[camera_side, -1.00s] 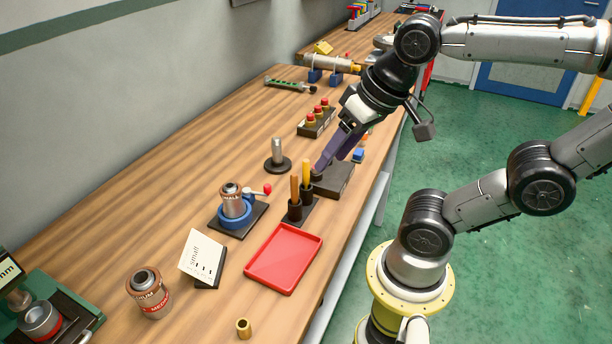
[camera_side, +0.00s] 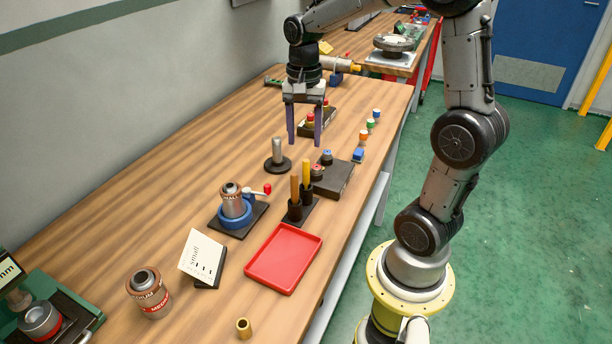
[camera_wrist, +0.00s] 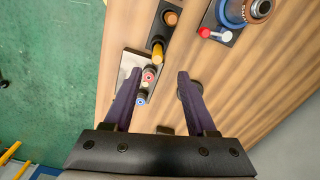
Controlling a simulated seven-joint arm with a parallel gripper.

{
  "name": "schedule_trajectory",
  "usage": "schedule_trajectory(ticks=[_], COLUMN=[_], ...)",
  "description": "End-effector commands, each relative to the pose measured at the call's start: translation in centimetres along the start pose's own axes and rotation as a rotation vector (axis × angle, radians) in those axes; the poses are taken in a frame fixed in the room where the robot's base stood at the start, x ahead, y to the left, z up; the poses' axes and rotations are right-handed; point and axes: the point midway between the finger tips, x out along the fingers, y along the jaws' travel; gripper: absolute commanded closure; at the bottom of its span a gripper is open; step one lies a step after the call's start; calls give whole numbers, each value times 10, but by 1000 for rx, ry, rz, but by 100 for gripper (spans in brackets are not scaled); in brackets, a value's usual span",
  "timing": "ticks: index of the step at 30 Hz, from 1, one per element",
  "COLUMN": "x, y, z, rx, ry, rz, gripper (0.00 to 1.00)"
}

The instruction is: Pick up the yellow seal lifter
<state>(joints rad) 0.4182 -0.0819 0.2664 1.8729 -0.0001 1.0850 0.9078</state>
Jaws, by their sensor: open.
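The yellow seal lifter (camera_side: 306,172) stands upright in a black holder (camera_side: 308,212), beside an orange-brown handled tool (camera_side: 294,188). In the wrist view the yellow seal lifter (camera_wrist: 158,54) shows just beyond the gap between my fingertips, with the orange-brown tool (camera_wrist: 171,18) farther up. My gripper (camera_side: 305,143) points straight down over the bench, open and empty, its fingers spread. In the side view it is higher in the picture than the lifter and apart from it. My gripper (camera_wrist: 160,73) also shows in the wrist view.
A dark box (camera_side: 335,180) with red and blue knobs sits right beside the holder. A metal post on a round base (camera_side: 278,163) stands to its left. A blue vise (camera_side: 236,215) and a red tray (camera_side: 284,259) are nearer. Bench left of the post is clear.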

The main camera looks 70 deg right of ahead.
Motion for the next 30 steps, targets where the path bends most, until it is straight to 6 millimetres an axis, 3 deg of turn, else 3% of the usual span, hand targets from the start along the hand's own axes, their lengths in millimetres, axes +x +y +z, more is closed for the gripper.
schedule_trajectory(ticks=[6, 14, 21, 30], x=[38, 56, 90, 102], y=[0, 1, 6, 5], z=[1, 2, 6, 5], rx=[-2, -2, -2, -3], ry=[-2, -1, -3, 0], rz=[3, 1, 3, -1], gripper=[43, 43, 43, 43])
